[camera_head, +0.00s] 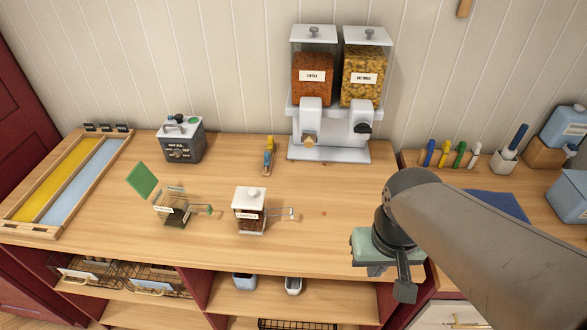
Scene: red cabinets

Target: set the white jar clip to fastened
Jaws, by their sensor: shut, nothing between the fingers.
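The white jar (250,212) stands upright on the wooden counter, left of the middle, with a white lid down on top, dark contents and a small label. Its clip (287,214) sticks out to the right as a thin wire arm with a pale end. The arm stands away from the jar's body; the exact latch contact is too small to tell. My gripper (378,270) is at the counter's front edge, to the right of the jar and clip and apart from both. It is shut and empty, and its fingers are partly hidden under the hand.
Bare counter lies between jar and gripper. Open shelves (270,300) sit below.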

